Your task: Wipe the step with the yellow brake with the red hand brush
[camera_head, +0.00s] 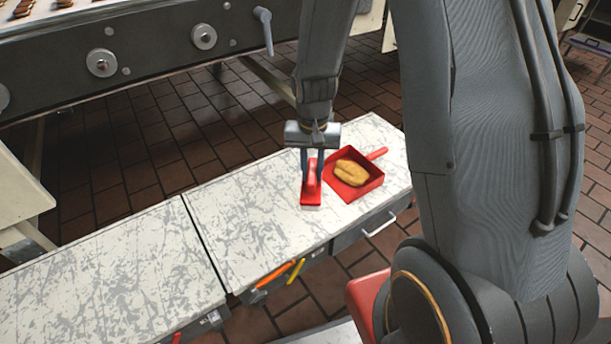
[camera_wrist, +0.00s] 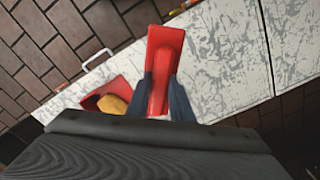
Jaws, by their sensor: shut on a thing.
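My gripper (camera_head: 312,176) is shut on the handle of the red hand brush (camera_head: 311,200), over the right-hand step (camera_head: 265,240) with its white and grey mottled top. The brush is on or just above this top; I cannot tell if its bristles touch. In the wrist view, the brush (camera_wrist: 166,40) stands out between my two gripper fingers (camera_wrist: 160,90). A yellow lever (camera_head: 297,270), which looks like the yellow brake, hangs below the front edge of the right-hand step, beside an orange lever (camera_head: 273,276).
A red dustpan (camera_head: 372,186) holding a tan cookie-like piece (camera_head: 351,173) lies on the step, right of the brush. A second mottled step (camera_head: 120,270) adjoins on the left across a dark seam. A conveyor (camera_head: 150,55) stands behind. The step top left of the brush is clear.

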